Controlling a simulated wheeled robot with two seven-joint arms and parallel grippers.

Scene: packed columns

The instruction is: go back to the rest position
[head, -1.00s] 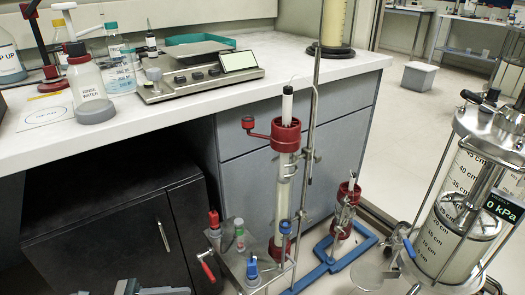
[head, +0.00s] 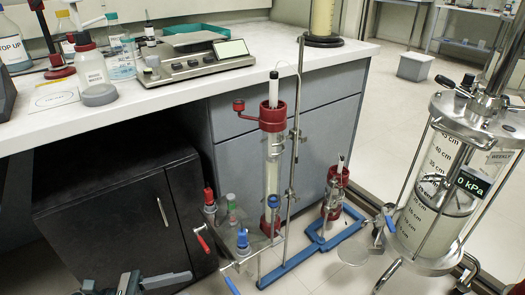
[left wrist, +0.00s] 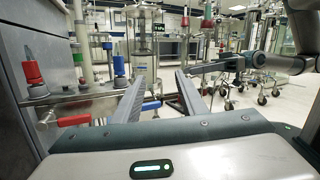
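My left gripper (head: 132,283) shows only partly, at the bottom edge of the head view, in front of the black cabinet. In the left wrist view its two fingers (left wrist: 160,88) stand apart with nothing between them; it is open and empty. A jointed dark arm (left wrist: 285,64), which looks like my right arm, reaches in from the right of the left wrist view. No right gripper shows in the head view.
A red-collared glass column (head: 271,165) stands right of my left gripper, with red, green and blue fittings beside it. A smaller column (head: 334,190) stands on a blue base. A large pressure column (head: 435,205) stands at right. The white bench (head: 200,98) carries bottles and a balance.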

